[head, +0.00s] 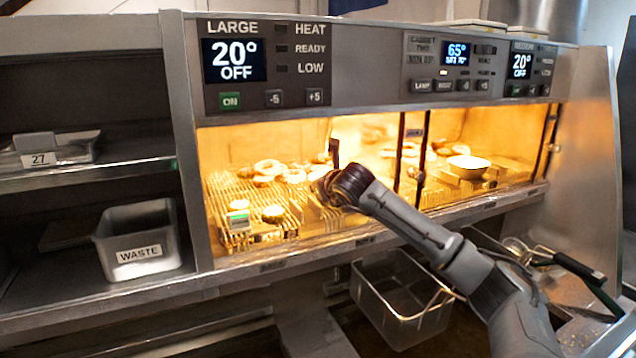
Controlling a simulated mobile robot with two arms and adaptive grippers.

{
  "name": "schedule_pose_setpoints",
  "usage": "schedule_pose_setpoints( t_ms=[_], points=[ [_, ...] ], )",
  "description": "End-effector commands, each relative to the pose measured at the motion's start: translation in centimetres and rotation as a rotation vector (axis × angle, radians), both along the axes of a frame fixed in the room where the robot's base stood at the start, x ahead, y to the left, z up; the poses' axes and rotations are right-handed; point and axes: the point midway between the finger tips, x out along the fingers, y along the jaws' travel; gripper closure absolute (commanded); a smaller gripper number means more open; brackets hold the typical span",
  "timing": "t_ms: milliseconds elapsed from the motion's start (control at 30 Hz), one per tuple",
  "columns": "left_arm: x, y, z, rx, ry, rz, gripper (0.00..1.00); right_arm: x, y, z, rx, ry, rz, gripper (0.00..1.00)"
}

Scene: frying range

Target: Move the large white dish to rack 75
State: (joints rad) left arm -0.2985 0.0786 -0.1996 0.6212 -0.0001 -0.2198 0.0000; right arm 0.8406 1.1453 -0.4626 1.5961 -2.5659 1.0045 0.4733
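A round white dish (468,163) sits on a stand in the right part of the lit, glass-fronted cabinet. I cannot tell whether it is the large one. No label reading 75 is legible; a small green-and-white tag (238,221) stands at the front of the wire rack (285,228) in the cabinet's left part. My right arm reaches in from the lower right, and its gripper (334,152) is at the cabinet's left part, well left of the dish. Its fingers are mostly hidden by the wrist. My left gripper is out of view.
Several doughnuts (268,168) lie in the cabinet. Dark upright posts (398,150) divide its front. A WASTE bin (138,240) and a tray labelled 27 (62,150) stand on the left shelves. Another handle (580,268) projects at right.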

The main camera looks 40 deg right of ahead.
Motion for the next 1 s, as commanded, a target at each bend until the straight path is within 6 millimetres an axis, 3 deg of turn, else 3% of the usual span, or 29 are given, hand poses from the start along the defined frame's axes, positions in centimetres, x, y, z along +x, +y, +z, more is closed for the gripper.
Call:
schedule_pose_setpoints(
  t_ms=[300, 433, 800, 1000],
  points=[
    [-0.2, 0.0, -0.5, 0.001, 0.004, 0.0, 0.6, 0.0, 0.0, -0.1, -0.003, -0.004, 0.0, 1.0],
    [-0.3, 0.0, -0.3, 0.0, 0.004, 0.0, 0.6, 0.0, 0.0, -0.2, 0.0, 0.0, 0.0, 0.72],
    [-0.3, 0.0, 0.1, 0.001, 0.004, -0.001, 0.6, 0.0, 0.0, 0.2, 0.0, 0.0, 0.0, 0.72],
    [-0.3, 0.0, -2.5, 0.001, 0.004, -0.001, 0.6, -2.5, 1.0, 0.5, -0.005, -0.002, 0.0, 0.72]
  ],
)
